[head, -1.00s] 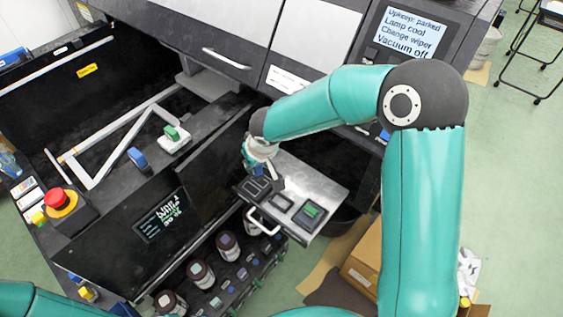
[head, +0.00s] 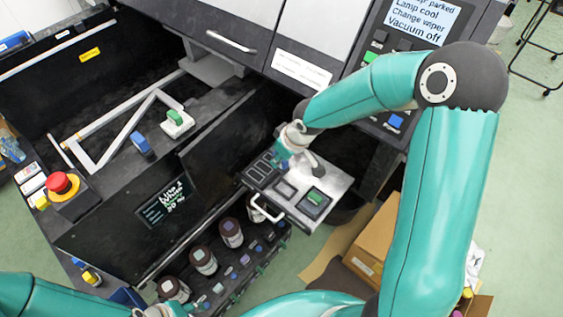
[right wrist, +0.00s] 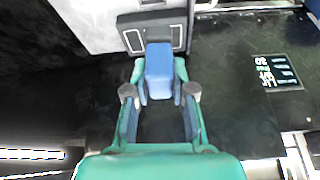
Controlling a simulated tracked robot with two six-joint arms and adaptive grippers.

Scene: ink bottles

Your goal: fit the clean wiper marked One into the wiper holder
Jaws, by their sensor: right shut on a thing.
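My right gripper (head: 288,152) is above the back part of the pulled-out metal tray (head: 332,182). In the right wrist view its fingers (right wrist: 159,92) are shut on a blue piece (right wrist: 159,70), which seems to be the wiper; no mark on it is readable. Which of these is the wiper holder I cannot tell. The piece's lower end is hidden. My left gripper (head: 165,311) is cut off at the bottom edge.
A blue-topped piece (head: 141,144) and a green-topped piece (head: 174,120) stand on the machine's ledge. A cardboard box (head: 375,240) is on the floor at right. The screen (head: 425,18) reads "Change wiper".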

